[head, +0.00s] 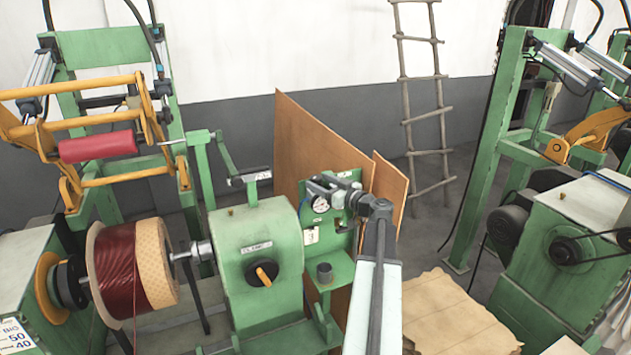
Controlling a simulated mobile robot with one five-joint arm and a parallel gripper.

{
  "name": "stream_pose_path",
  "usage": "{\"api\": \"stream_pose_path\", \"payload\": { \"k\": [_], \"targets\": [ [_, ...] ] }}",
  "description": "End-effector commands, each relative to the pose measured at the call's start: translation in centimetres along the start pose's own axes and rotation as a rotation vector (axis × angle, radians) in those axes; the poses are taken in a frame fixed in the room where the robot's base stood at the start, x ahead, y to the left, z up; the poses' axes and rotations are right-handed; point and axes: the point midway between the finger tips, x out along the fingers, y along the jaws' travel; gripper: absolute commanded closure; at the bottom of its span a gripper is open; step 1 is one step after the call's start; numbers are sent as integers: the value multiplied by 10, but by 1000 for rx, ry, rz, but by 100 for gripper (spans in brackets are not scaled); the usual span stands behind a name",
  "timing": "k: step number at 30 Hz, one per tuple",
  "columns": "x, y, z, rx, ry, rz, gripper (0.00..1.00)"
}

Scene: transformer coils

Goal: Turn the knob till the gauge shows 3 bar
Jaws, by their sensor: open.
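A small round gauge (320,203) with a white face is on a green panel (345,240) near the middle. Its needle is too small to read. My gripper (322,187) is open, just above and beside the gauge, reaching left from the end of my arm. Whether it touches anything there cannot be told. A regulator knob by the gauge cannot be made out; my gripper covers part of that area. An orange and black knob (263,273) is on the front of the green winding machine (245,235), left of and below my gripper.
A dark cup-like cylinder (325,272) stands on a green ledge below the panel. Brown boards (310,145) lean behind it. A spool of dark red wire (115,270) is at left. A wooden ladder (425,110) leans on the wall. Flattened cardboard (450,315) lies on the floor.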

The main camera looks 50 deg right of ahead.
Motion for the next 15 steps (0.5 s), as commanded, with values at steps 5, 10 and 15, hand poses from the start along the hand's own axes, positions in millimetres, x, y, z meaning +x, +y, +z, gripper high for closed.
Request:
{"api": "stream_pose_path", "payload": {
  "k": [5, 10, 15],
  "targets": [
    [24, 2, 0, 0, 0, 1, 39],
    [28, 2, 0, 0, 0, 3, 39],
    [27, 2, 0, 0, 0, 4, 44]
  ]
}}
